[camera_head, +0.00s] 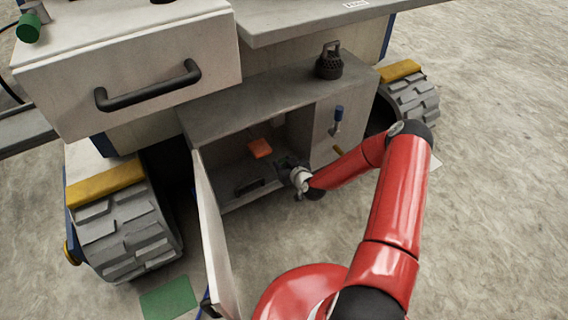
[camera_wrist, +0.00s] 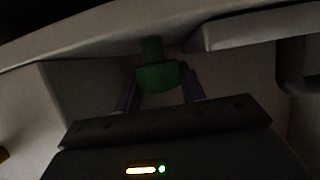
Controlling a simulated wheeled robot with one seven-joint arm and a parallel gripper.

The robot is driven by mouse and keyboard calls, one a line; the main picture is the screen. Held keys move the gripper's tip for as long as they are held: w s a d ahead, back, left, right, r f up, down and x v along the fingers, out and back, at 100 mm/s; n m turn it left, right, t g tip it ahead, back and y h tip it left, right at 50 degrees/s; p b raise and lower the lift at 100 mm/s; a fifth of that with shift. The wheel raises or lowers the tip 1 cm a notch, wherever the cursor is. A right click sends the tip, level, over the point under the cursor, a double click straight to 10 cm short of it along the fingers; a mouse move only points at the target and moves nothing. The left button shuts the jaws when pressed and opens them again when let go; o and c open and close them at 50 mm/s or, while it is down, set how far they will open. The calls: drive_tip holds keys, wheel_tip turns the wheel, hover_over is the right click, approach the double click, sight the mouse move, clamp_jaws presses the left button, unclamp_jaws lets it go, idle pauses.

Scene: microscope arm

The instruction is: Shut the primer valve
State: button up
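My gripper (camera_head: 286,164) reaches into the open lower compartment of the machine; its fingers are hard to make out in the head view. In the dark wrist view my gripper (camera_wrist: 160,84) has its two purplish fingers apart, one on each side of a green fitting (camera_wrist: 158,76) hanging below a pale ledge. I cannot tell whether they touch it. Which part is the primer valve is not marked. An orange handle (camera_head: 260,148) shows inside the compartment, left of my gripper.
The compartment door (camera_head: 214,235) stands open on the left. A black drawer handle (camera_head: 148,86) juts out above. A black lantern-shaped object (camera_head: 329,62) stands on the shelf. A green knob (camera_head: 28,27) is at upper left. Treaded wheels flank the compartment; floor at right is clear.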

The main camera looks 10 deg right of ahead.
drive_tip(key=shift+c, duration=1.2)
drive_tip(key=shift+a+m+h, duration=0.2)
drive_tip(key=shift+m+h, duration=0.2)
drive_tip(key=shift+h, duration=0.1)
drive_tip(key=shift+d+m+t+h+p, duration=0.15)
drive_tip(key=shift+m+t+h+p, duration=0.25)
drive_tip(key=shift+m+h, duration=0.8)
drive_tip(key=o, duration=1)
drive_tip(key=v, duration=0.7)
drive_tip(key=shift+s+r+p, duration=0.2)
drive_tip(key=shift+s+p, duration=0.15)
drive_tip(key=shift+p, duration=0.05)
